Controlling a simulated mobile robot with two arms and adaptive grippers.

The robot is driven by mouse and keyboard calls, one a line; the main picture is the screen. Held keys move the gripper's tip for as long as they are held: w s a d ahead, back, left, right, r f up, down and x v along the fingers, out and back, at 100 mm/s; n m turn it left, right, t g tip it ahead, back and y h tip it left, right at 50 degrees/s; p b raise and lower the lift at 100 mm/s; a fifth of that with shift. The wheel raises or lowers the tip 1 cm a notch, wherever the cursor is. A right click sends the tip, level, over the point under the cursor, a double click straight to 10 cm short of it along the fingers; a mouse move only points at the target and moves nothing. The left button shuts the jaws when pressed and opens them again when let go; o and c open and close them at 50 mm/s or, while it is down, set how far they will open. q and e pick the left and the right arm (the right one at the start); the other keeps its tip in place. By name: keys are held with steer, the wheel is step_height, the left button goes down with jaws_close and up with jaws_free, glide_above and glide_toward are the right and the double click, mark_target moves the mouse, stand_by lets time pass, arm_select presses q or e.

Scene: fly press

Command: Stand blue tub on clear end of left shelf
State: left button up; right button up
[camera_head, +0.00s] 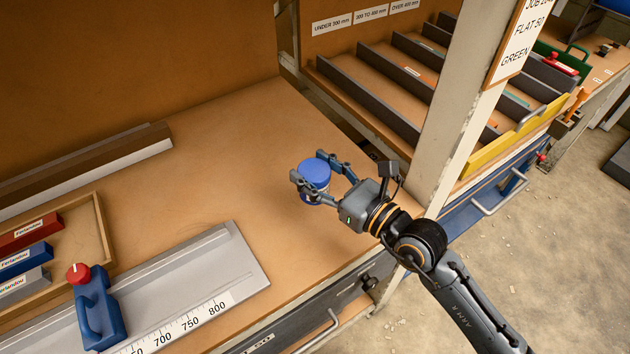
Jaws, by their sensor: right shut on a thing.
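The blue tub (314,173) is upright with its lid on top, between the fingers of my right gripper (318,174). The gripper is shut on it. The tub is over the bare right end of the brown wooden shelf (215,140) on the left. I cannot tell whether the tub's base touches the shelf or is slightly above it. My right arm comes in from the lower right, over the shelf's front edge. My left gripper is not in view.
A metal ruler rail (215,275) with a blue stop (97,310) lies along the shelf's front. A wooden tray (97,230) with labelled boxes is at left. A pale post (460,110) stands right of the gripper, before a divided rack (375,92). The shelf's middle is clear.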

mark_target(316, 171)
steer(key=shift+w+f, duration=1.05)
steer(key=shift+f, duration=0.05)
steer(key=f, duration=0.3)
steer(key=shift+w+b, duration=0.3)
steer(key=shift+f, duration=0.3)
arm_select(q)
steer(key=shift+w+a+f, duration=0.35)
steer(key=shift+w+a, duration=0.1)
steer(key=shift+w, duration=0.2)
arm_select(e)
steer(key=shift+s+f, duration=0.1)
steer(key=shift+f, duration=0.05)
steer(key=o, duration=1.5)
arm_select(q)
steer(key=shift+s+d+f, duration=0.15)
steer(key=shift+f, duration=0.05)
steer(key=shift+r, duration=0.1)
